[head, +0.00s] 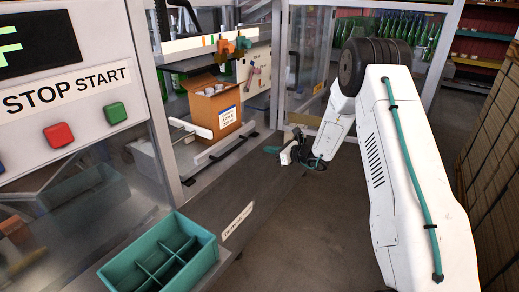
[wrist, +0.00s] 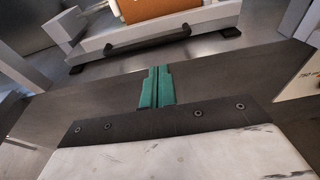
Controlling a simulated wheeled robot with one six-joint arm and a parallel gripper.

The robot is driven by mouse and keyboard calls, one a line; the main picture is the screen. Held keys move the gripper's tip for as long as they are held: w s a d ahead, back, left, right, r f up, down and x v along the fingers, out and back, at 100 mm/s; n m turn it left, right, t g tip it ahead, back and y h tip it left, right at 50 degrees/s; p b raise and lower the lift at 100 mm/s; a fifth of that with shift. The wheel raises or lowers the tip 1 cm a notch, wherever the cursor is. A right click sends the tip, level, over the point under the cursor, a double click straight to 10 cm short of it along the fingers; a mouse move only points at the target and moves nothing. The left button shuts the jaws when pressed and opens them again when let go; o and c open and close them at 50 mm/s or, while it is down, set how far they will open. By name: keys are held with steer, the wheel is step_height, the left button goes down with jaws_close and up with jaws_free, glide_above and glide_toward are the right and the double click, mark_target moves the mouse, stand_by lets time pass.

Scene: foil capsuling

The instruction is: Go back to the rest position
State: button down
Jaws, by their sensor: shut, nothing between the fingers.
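My gripper (head: 272,149) is at the end of my white arm, in the middle of the head view, in front of the machine's grey front. Its teal fingers (wrist: 157,88) show side by side in the wrist view, closed together with nothing held between them. An open cardboard box (head: 212,105) with a white label stands behind them on the machine; its lower part also shows at the top of the wrist view (wrist: 145,8).
A teal divided bin (head: 160,262) sits at the front edge, its compartments looking empty. The control panel has a red button (head: 59,134) and a green button (head: 115,112). Stacked boxes (head: 492,165) line the right side. Floor between them and the machine is clear.

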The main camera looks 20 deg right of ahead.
steer(key=shift+s+d+r, duration=0.1)
steer(key=shift+s+d, duration=0.15)
steer(key=shift+s, duration=0.2)
steer(key=s+a+n+g+y, duration=0.3)
steer(key=s+a+n+g, duration=0.25)
steer(key=s, duration=0.25)
steer(key=s+a+r+n+g+h, duration=0.1)
steer(key=s+a+r+n+g, duration=0.1)
steer(key=s+r+n, duration=0.3)
steer(key=s+a+r+n+g, duration=0.2)
steer(key=s+n+g, duration=0.1)
steer(key=s, duration=0.4)
steer(key=s+a+r+n+g+h, duration=0.1)
steer(key=s+a+r+n+g, duration=0.15)
steer(key=s, duration=0.25)
steer(key=s+d+r+n+h, duration=0.1)
steer(key=s+r+n+h, duration=0.2)
steer(key=s, duration=0.6)
steer(key=s+d+r+n+t+h, duration=0.1)
steer(key=s+r+n+h, duration=0.3)
steer(key=s, duration=0.5)
steer(key=s+d+r+n+t+h, duration=0.1)
steer(key=s+d+r+n+h, duration=0.2)
steer(key=s+r+n, duration=0.2)
steer(key=s+r, duration=0.2)
steer(key=s, duration=0.2)
steer(key=shift+s+d+n, duration=0.15)
steer(key=shift+d+n, duration=0.05)
steer(key=shift+n, duration=0.1)
